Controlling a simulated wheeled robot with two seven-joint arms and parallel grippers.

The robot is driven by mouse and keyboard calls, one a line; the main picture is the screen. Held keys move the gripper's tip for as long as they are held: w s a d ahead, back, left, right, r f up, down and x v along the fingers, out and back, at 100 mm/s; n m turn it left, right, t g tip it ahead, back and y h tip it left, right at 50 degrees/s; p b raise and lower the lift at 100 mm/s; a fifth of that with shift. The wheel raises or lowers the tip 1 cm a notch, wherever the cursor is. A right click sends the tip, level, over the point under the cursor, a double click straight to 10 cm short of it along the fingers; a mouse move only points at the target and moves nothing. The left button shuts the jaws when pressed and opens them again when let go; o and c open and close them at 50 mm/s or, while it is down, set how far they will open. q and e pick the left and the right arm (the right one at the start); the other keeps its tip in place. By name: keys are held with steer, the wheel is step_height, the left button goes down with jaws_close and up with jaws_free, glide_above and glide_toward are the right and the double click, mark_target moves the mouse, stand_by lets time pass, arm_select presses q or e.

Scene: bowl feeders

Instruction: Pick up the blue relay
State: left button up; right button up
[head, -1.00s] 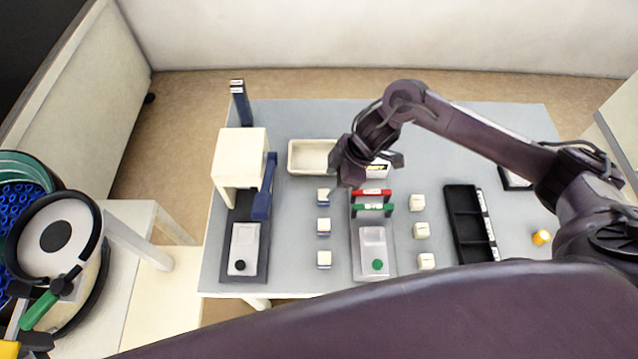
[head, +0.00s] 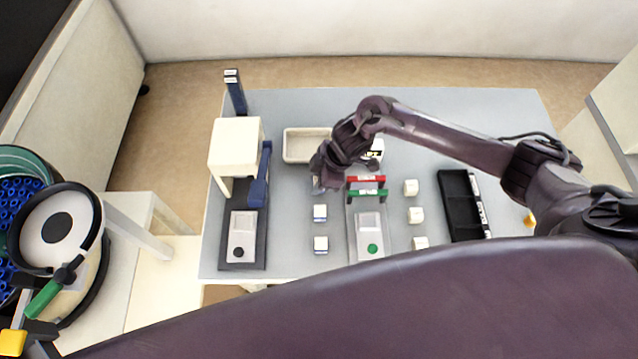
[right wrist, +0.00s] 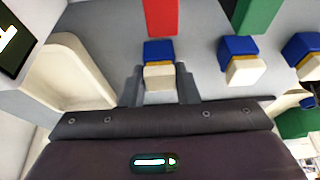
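Several relays with cream tops and blue bases stand in a column on the grey table. In the head view I see two, one in the middle (head: 320,212) and one nearest (head: 320,244); the farthest is hidden by my right gripper. My right gripper (head: 318,186) points down over that farthest place. In the right wrist view a blue relay (right wrist: 158,72) lies between the two fingers (right wrist: 160,90), one finger on each side. The fingers look open, with contact not clear. The other blue relays (right wrist: 242,62) (right wrist: 304,52) stand beside it. My left gripper is not in view.
A cream tray (head: 302,146) lies behind the gripper. A fixture with red (head: 366,181) and green (head: 368,194) bars stands close to its right. A white-and-blue press (head: 236,145) stands left. Cream blocks (head: 416,215) and a black rack (head: 460,205) are farther right.

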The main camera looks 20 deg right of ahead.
steer(key=c, duration=0.5)
step_height(320, 180, up, 20)
steer(key=d+r+m+t+h, duration=0.1)
steer(key=d+r+m, duration=0.1)
steer(key=m, duration=0.3)
steer(key=d+r+m+t+h, duration=0.1)
steer(key=d+r+m, duration=0.1)
steer(key=m, duration=0.3)
steer(key=d+r+m+t+h, duration=0.1)
steer(key=d+r+m+h, duration=0.1)
steer(key=r+m, duration=0.1)
steer(key=shift+w+d+r+m, duration=0.1)
steer(key=shift+w+r+m, duration=0.25)
steer(key=shift+m, duration=0.55)
